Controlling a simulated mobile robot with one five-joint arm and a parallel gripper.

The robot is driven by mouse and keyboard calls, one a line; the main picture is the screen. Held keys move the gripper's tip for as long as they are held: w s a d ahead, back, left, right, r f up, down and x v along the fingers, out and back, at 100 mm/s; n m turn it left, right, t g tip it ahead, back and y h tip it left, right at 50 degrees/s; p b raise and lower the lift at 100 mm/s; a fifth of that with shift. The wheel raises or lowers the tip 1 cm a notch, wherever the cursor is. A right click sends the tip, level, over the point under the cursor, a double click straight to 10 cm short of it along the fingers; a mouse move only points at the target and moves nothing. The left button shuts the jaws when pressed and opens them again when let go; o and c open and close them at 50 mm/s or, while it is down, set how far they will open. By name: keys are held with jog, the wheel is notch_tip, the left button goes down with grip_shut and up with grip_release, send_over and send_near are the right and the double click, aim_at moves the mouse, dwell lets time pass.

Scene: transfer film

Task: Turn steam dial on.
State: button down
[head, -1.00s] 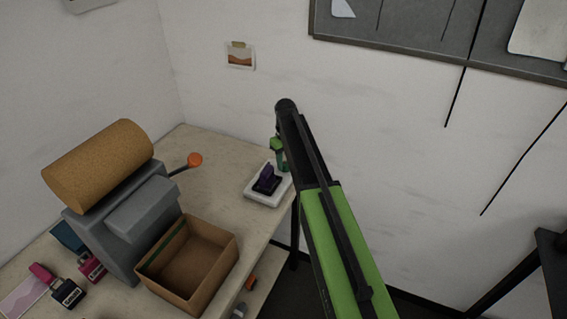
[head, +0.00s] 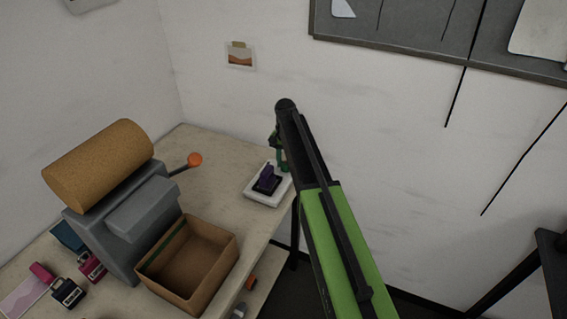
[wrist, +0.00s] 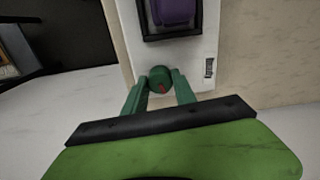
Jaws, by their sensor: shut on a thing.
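The steam dial (wrist: 161,79) is a small dark green round knob with a red mark, on the near end of a white device (wrist: 127,40). In the head view the white device (head: 262,199) sits on the far right part of the table. A purple block in a dark frame (wrist: 173,12) is on the device; it also shows in the head view (head: 267,178). My gripper (wrist: 160,85) is shut on the dial, with one green finger on each side. In the head view my gripper (head: 279,158) partly shows beside the device, and the dial is hidden.
A grey machine with a cork-coloured roll (head: 98,164) and an orange-knobbed lever (head: 194,160) stands left of the device. An open cardboard box (head: 229,262) is in front. Bare table lies between lever and device. A wall rises behind.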

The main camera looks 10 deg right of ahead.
aim_at(285, 164)
jog(key=shift+a+m, duration=0.1)
jog(key=shift+m, duration=1.4)
jog(key=c, duration=1)
grip_release()
jog(key=shift+r, duration=0.1)
jog(key=shift+r+p, duration=0.25)
jog(key=shift+p, duration=0.1)
notch_tip(285, 164, up, 17)
jog(key=p, duration=1.6)
jog(key=shift+f+p, duration=0.15)
jog(key=shift+p, duration=0.25)
